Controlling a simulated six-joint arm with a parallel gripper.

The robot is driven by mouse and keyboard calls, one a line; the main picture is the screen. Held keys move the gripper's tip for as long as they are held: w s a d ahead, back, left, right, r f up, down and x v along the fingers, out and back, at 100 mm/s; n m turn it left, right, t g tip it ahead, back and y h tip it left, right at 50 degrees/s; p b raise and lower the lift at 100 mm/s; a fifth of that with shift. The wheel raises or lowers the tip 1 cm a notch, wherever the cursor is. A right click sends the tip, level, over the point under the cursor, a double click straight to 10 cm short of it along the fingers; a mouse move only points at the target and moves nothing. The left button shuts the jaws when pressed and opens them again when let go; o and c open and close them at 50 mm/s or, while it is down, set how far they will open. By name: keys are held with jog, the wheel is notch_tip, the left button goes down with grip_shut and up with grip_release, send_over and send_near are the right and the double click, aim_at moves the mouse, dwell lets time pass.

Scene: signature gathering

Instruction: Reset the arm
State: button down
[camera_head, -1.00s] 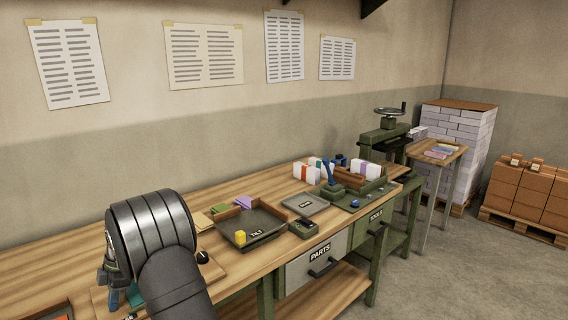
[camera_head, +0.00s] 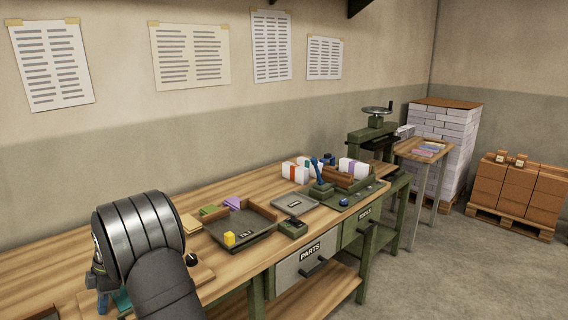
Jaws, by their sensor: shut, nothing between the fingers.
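My arm rises at the lower left of the head view as a dark, ribbed, rounded link above a smooth black one. It stands in front of the wooden workbench (camera_head: 50,262) and covers part of its left end. My gripper's fingers do not show; the arm's own links may hide them. Small grey, blue and teal parts show beside and below the ribbed link, too small and covered to tell apart.
Beyond are a grey flat box (camera_head: 294,204), white bundles (camera_head: 295,172) and a green press (camera_head: 373,143). A side table (camera_head: 424,150) and brick pallets stand right. The floor at lower right is clear.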

jog(key=s+v, duration=0.1)
jog(key=v, duration=0.8)
jog(key=x, duration=0.8)
jog(key=shift+w+a, duration=0.1)
jog(key=shift+a, duration=0.25)
jog(key=w+d, duration=0.1)
jog(key=w+d+f, duration=0.1)
jog(key=w+d, duration=0.1)
jog(key=s+a, duration=0.7)
jog(key=shift+r, duration=0.2)
notch_tip(320, 180, up, 9)
send_over(115, 308)
jog(key=s+a, duration=0.4)
jog(key=f+m, duration=0.1)
jog(key=m, duration=0.2)
jog(key=w+f+m+t, duration=0.1)
jog(key=m, duration=0.3)
jog(key=w+f+m+h, duration=0.1)
jog(key=m, duration=0.2)
jog(key=shift+d+f+m, duration=0.15)
jog(key=shift+d+m, duration=0.15)
jog(key=shift+d, duration=0.1)
jog(key=shift+w+f+m+t+h, duration=0.15)
jog(key=shift+f+m+t, duration=0.1)
jog(key=shift+m, duration=0.55)
jog(key=shift+w+f+m+t+h, duration=0.15)
jog(key=shift+f+m+t, duration=0.1)
jog(key=shift+m, duration=0.55)
